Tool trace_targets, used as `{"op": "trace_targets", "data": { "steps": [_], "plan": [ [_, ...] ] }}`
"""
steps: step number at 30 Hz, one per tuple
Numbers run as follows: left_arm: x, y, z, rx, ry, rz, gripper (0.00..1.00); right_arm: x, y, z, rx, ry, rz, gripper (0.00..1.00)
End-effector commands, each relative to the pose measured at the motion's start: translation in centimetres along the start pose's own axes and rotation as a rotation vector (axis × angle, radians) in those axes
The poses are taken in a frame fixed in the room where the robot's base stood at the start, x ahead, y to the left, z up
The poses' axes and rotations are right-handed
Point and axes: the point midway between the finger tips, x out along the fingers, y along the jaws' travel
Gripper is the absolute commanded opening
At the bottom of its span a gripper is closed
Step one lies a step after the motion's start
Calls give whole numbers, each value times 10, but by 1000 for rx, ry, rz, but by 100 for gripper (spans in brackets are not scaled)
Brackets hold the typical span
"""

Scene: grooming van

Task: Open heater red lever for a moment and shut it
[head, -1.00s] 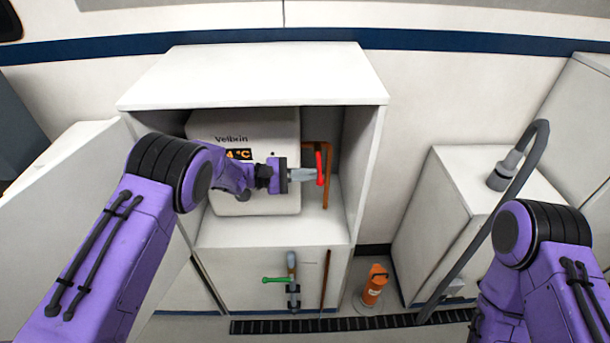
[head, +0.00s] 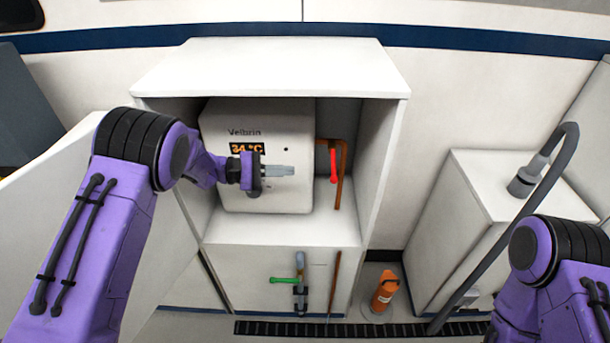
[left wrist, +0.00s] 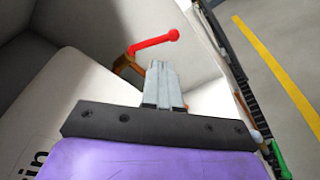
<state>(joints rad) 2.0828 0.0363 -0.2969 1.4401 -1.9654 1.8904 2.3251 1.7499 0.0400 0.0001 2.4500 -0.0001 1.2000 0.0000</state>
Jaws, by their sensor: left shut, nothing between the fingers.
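The white heater (head: 290,140) stands inside an open cabinet, and its display reads 34 °C. The red lever (head: 333,163) is on a copper pipe at the heater's right side and points roughly up and down in the head view. The red lever also shows in the left wrist view (left wrist: 155,41), beyond the fingertips, with the copper pipe (left wrist: 127,68) beneath it. My left gripper (head: 292,170) is shut and empty in front of the heater, left of the lever and apart from it. My right gripper is out of view; only my right arm shows.
A green-handled valve (head: 285,280) sits on the cabinet's lower front. A white box (head: 470,215) with a grey hose (head: 545,165) stands further right. The cabinet's side walls bound the heater space.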

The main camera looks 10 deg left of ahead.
Motion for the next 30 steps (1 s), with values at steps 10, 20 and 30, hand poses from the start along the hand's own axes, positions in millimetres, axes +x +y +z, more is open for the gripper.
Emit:
{"op": "trace_targets", "data": {
  "steps": [10,20,30],
  "plan": [
    [-10,-1,0,106,3,-7,0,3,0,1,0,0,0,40],
    [-43,-65,-75,972,679,46,0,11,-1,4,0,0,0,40],
    [-153,-348,-60,922,1100,-956,0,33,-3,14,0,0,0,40]
  ]
}}
